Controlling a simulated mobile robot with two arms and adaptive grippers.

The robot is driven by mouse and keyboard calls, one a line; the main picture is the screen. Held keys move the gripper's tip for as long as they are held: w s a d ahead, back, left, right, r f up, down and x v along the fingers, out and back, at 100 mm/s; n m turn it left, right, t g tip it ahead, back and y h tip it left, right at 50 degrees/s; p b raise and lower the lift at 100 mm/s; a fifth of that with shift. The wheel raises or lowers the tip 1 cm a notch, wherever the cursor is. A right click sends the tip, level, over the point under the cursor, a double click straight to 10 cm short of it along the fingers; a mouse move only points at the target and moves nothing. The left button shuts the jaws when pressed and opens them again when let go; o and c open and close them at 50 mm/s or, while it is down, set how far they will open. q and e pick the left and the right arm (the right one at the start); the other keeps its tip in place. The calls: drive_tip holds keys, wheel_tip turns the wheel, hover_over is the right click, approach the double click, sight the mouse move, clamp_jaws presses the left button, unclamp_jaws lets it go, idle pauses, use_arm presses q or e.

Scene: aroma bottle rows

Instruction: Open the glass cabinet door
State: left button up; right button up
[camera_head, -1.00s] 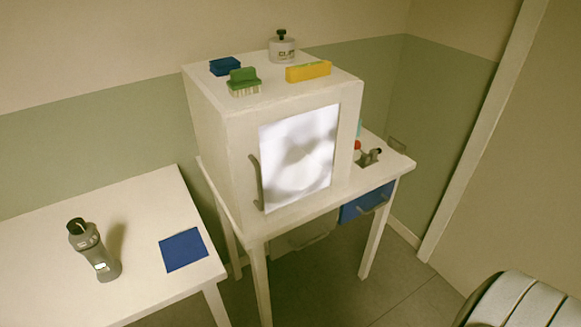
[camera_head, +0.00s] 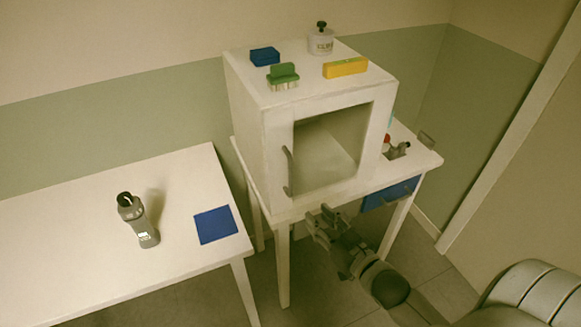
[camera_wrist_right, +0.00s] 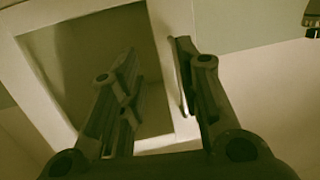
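The white cabinet (camera_head: 275,140) stands on a white table. Its glass door (camera_head: 335,148) faces me and looks shut, flush in its frame. A curved grey handle (camera_head: 287,172) stands upright on the door's left side. In the right wrist view the glass (camera_wrist_right: 75,60) and its white frame fill the upper left. My right gripper (camera_head: 319,216) is open and empty, in front of the table edge, below and right of the handle and apart from it. My left gripper is not in view.
On the cabinet top sit a blue block (camera_head: 264,56), a green brush (camera_head: 283,75), a yellow block (camera_head: 345,67) and a white jar (camera_head: 321,42). A blue drawer (camera_head: 390,193) is below right.

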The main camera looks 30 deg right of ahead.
drive_tip(key=t, duration=0.2)
approach(291, 175)
drive_tip(key=shift+y, duration=0.4)
drive_tip(key=w+p, duration=0.1)
drive_tip(key=w, duration=0.6)
drive_tip(key=w+a+p, duration=0.1)
drive_tip(key=w, duration=0.2)
drive_tip(key=shift+w+p, duration=0.2)
drive_tip(key=shift+p, duration=0.15)
clamp_jaws()
